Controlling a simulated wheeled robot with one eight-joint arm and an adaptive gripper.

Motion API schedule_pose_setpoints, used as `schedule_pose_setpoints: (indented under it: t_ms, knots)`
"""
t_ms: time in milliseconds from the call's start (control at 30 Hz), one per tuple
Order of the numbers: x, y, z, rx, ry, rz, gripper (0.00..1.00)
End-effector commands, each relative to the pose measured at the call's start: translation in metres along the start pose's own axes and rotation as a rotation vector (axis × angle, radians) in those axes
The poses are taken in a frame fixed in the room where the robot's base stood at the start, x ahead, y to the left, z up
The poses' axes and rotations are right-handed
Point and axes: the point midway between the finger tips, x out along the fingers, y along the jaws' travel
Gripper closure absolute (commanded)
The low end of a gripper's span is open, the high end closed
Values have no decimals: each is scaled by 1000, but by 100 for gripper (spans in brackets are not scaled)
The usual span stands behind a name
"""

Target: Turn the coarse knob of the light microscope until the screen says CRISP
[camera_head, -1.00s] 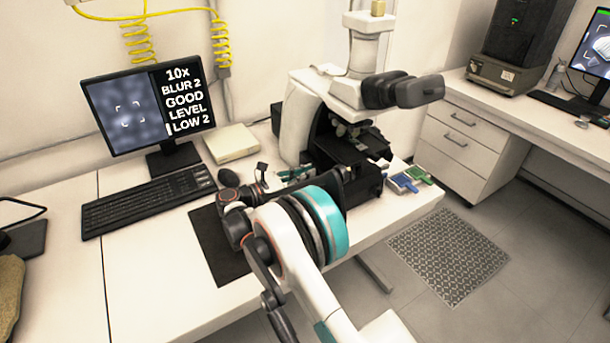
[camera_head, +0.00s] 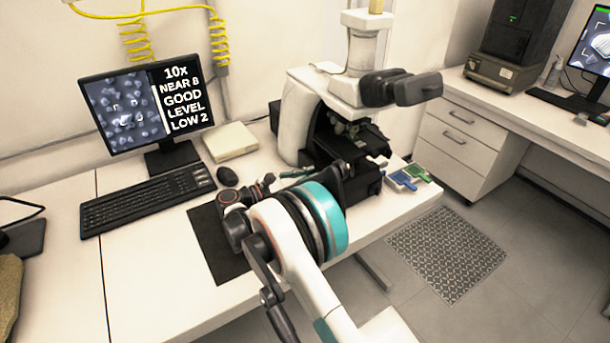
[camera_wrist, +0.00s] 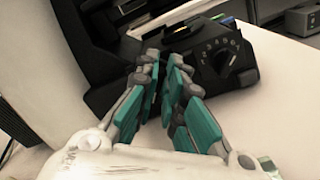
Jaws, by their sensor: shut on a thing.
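The light microscope (camera_head: 312,115) stands upright on the white bench, with black eyepieces and a black stage. The screen (camera_head: 143,105) shows a grey image with clear blobs and the words 10x, NEAR 8, GOOD, LEVEL, LOW 2. My gripper (camera_wrist: 166,68) is at the side of the microscope's black base (camera_wrist: 120,58), its teal-padded fingers close together. The coarse knob is hidden between or behind the fingertips. A numbered dial (camera_wrist: 222,57) on the base shows to the right of the fingers. In the head view my arm hides most of the gripper.
A black keyboard (camera_head: 148,200), a mouse (camera_head: 228,176) and a white box (camera_head: 231,142) lie left of the microscope. Blue and green trays (camera_head: 405,180) lie at its right. A dark mat (camera_head: 212,240) lies under my arm. The front left bench is clear.

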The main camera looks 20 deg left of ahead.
Motion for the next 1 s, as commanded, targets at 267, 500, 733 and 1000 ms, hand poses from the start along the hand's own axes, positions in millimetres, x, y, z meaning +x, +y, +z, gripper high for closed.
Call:
schedule_pose_setpoints:
  t_ms: [267,500,733,1000]
  knots:
    - [-1,-1,0,34,1,0,100]
    - [-1,-1,0,34,1,0,100]
    - [0,-1,0,33,1,0,71]
    - [-2,-1,0,33,1,0,71]
